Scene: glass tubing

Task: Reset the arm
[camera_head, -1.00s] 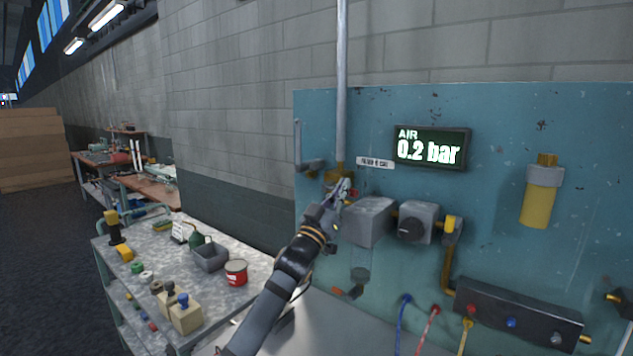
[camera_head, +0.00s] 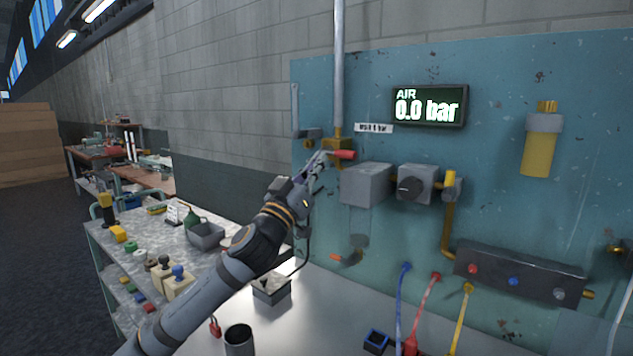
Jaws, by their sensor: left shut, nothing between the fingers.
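My left gripper (camera_head: 322,161) is shut and empty at the valve on the teal panel (camera_head: 500,90). Its arm reaches up from the lower left. A red-ended valve handle (camera_head: 345,154) points right, just beyond the fingertips; I cannot tell whether they touch it. The brass valve body (camera_head: 338,143) sits at the foot of a vertical grey pipe (camera_head: 339,70). The air display (camera_head: 430,106) reads 0.0 bar. My right gripper is not in view.
A grey box (camera_head: 366,184) and a regulator knob (camera_head: 410,186) sit close right of the gripper. Below are a manifold (camera_head: 520,280) with coloured hoses, a dark cup (camera_head: 238,341) and a red padlock (camera_head: 214,327). A cluttered cart (camera_head: 150,255) stands left.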

